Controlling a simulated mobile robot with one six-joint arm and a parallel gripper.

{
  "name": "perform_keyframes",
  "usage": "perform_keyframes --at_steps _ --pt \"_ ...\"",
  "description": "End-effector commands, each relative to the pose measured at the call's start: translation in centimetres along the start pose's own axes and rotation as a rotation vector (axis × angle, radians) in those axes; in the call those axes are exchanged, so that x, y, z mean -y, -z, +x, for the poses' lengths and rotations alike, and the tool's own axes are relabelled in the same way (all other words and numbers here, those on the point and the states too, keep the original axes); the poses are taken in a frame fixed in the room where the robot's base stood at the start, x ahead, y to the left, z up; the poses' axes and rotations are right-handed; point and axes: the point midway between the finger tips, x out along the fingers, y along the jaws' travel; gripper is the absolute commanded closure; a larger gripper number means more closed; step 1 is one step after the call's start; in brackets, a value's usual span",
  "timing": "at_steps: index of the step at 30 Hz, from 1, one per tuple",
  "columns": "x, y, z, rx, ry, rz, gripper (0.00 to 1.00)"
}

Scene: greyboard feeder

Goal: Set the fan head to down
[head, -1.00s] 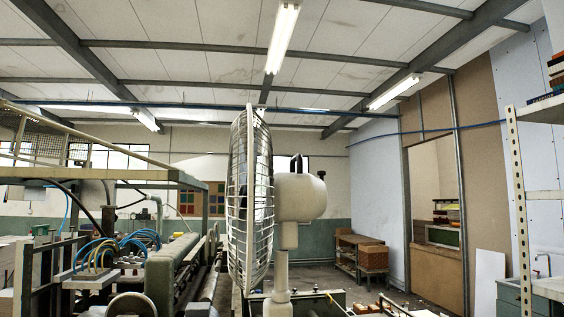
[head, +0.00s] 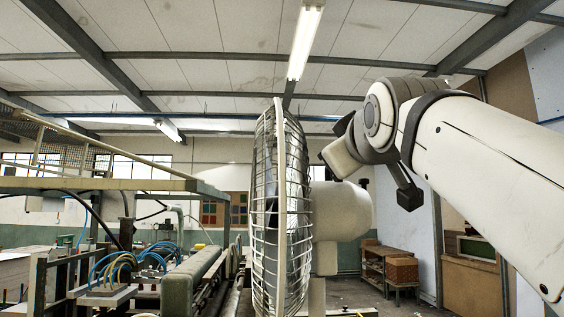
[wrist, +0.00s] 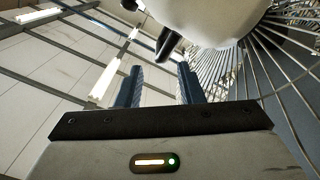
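The fan stands in the middle of the head view, its round wire cage (head: 280,215) upright and facing left. Its white motor housing (head: 345,212) sits behind the cage, to the right, on a pale post. In the wrist view the housing (wrist: 205,18) fills the top, with the cage wires (wrist: 280,65) at the right. A black handle (wrist: 168,42) sticks out from the housing near my fingertips. My gripper (wrist: 159,68) is open, its two blue fingers apart and nothing visibly held between them.
A machine with a green roller (head: 180,285) and blue hoses stands at the left, under a metal frame (head: 110,182). Wooden shelves (head: 388,268) stand behind at the right.

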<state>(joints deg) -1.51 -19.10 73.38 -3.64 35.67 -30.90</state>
Motion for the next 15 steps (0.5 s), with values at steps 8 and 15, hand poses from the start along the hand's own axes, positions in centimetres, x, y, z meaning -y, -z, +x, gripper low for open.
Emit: perform_keyframes --at_steps 8,15 --pt "-0.1 0.2 5.8 0.004 0.002 0.001 0.66" --pt "-0.1 0.1 8.3 0.002 0.001 0.002 0.66"
